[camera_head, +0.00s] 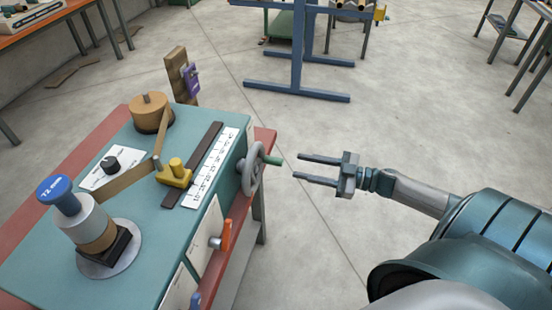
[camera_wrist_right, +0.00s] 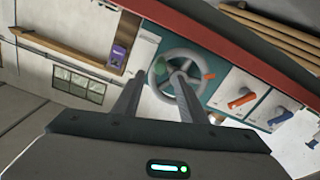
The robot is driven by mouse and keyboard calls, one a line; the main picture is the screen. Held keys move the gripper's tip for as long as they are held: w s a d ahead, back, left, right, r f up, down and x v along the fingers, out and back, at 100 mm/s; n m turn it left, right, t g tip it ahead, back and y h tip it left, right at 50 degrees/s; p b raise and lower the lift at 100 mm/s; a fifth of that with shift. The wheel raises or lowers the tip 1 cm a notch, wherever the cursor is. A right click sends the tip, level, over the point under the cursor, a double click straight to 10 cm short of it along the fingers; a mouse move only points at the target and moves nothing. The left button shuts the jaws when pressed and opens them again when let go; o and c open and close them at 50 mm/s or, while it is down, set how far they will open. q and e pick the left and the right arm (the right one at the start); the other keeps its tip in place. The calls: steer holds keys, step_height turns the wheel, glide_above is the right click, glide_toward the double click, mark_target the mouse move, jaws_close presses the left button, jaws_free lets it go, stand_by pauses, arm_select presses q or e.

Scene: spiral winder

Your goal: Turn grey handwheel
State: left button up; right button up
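The grey handwheel (camera_head: 252,169) is mounted on the right side of the teal winder housing, with a green handle (camera_head: 272,160) sticking out toward my right gripper. My right gripper (camera_head: 297,167) is open and empty, just to the right of the handle and apart from it. In the right wrist view the handwheel (camera_wrist_right: 178,75) shows beyond my two spread fingers (camera_wrist_right: 155,82), partly covered by the right finger. My left gripper is in neither view.
The winder's teal top (camera_head: 150,210) carries a blue-topped spool (camera_head: 62,196), a brown roll (camera_head: 151,112) and a yellow guide (camera_head: 175,172). An orange lever (camera_head: 226,235) sits below the wheel on the same side. A blue frame (camera_head: 298,60) stands behind; the floor between is clear.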

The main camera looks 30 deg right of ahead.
mark_target(276, 159)
steer(key=p+x, duration=0.2)
steer(key=x, duration=0.6)
steer(key=shift+w+a, duration=0.1)
steer(key=shift+w, duration=0.05)
steer(key=shift+w+a, duration=0.25)
steer(key=shift+w, duration=0.1)
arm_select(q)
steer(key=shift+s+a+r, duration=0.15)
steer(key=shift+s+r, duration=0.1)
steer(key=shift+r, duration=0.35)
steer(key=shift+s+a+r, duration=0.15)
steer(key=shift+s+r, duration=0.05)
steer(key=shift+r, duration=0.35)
arm_select(e)
steer(key=shift+c, duration=0.7)
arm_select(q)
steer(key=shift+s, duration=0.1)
arm_select(e)
jaws_close()
